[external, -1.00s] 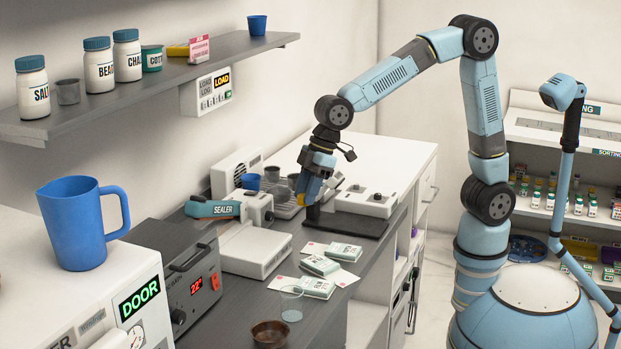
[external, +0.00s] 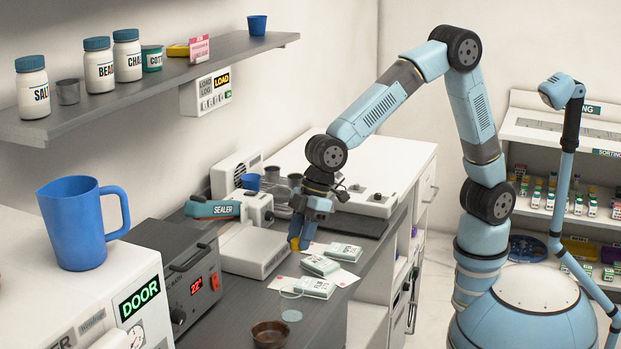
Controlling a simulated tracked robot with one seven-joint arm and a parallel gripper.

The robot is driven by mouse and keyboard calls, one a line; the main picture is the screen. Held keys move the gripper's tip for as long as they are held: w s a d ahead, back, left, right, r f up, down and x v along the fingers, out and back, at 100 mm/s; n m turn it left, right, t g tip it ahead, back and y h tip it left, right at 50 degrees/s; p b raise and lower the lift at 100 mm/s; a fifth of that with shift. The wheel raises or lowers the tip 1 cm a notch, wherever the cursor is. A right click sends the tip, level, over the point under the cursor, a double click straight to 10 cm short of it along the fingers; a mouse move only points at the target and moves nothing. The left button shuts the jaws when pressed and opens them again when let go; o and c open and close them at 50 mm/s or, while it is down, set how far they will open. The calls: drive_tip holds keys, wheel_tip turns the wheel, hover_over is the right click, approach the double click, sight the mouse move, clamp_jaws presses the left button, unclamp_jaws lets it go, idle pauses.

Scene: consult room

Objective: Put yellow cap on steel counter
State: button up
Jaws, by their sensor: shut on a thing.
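My gripper (external: 297,240) is over the grey steel counter (external: 234,308), just right of the sealer's white base, pointing down. It is shut on the small yellow cap (external: 293,243), which shows at the fingertips. The picture does not show clearly whether the cap touches the surface below. The cap is partly hidden by the fingers.
White-and-green packets (external: 319,265) and a clear cup (external: 291,305) are close to my gripper. A brown bowl (external: 269,334) is at the front. The sealer (external: 256,250) and a heater box (external: 185,268) stand left. Bare counter shows between heater and bowl.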

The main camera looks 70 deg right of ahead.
drive_tip(key=w+a+f, duration=0.2)
drive_tip(key=w+a, duration=0.2)
approach(258, 296)
drive_tip(key=shift+w+a+f, duration=0.15)
drive_tip(key=shift+a+f, duration=0.45)
drive_tip(key=shift+a, duration=0.2)
drive_tip(key=shift+w+a+f, duration=0.25)
drive_tip(key=shift+f, duration=0.15)
drive_tip(key=shift+w+a+f, duration=0.2)
drive_tip(key=shift+f, duration=1.7)
drive_tip(key=shift+f, duration=0.25)
